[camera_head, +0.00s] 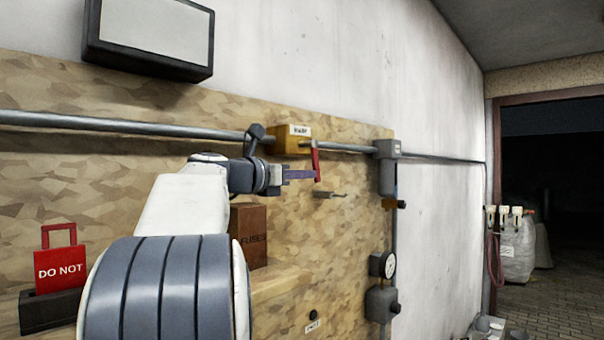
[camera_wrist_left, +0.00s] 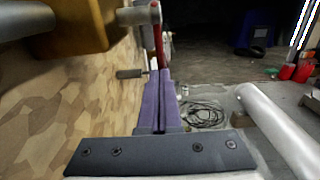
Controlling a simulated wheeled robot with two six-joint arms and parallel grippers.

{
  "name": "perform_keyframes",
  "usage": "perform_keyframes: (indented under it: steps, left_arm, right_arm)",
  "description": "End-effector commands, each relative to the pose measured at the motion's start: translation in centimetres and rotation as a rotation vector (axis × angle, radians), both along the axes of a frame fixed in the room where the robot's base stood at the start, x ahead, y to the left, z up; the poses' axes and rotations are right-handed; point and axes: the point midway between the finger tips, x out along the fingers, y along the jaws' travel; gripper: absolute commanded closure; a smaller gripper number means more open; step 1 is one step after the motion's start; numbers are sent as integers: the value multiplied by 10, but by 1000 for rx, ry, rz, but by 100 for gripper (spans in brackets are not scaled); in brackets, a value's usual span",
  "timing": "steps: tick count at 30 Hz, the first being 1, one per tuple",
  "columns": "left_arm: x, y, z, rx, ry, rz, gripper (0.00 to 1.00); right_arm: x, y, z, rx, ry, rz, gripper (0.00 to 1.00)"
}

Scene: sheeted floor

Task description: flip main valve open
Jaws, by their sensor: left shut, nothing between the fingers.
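The main valve is a brass-yellow block (camera_head: 288,147) on the horizontal grey pipe, with a small label on its top. Its red lever (camera_head: 316,165) hangs down, crosswise to the pipe, at the block's right. My left gripper (camera_head: 313,174) reaches in from the left, its purple fingers shut and empty, with the tips at the lever's lower part. In the left wrist view the yellow block (camera_wrist_left: 75,25) is at the upper left. The red lever (camera_wrist_left: 158,35) is just beyond my fingertips (camera_wrist_left: 159,72); whether they touch cannot be told. My right gripper is out of view.
A grey peg (camera_head: 330,195) sticks out of the board below the lever. A grey box (camera_head: 388,150) joins the pipe at right, above a gauge (camera_head: 389,265). A brown fuses box (camera_head: 249,235) and red "DO NOT" tag (camera_head: 60,268) are lower left. An open doorway is far right.

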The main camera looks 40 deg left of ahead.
Motion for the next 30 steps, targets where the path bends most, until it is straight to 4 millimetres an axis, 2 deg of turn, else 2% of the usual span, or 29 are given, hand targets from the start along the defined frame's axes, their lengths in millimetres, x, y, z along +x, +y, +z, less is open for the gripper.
perform_keyframes:
  steps: [7,10,22,27,30]
  left_arm:
    - [-2,1,0,0,0,1,100]
    - [-10,2,-2,1,-1,3,100]
    - [-85,9,-3,2,0,6,100]
    - [-102,9,-1,0,-1,2,100]
    - [-106,9,0,0,0,2,100]
  right_arm:
    - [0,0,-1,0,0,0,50]
    - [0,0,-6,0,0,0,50]
    - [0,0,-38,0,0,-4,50]
    - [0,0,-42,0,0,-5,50]
    - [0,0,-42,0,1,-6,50]
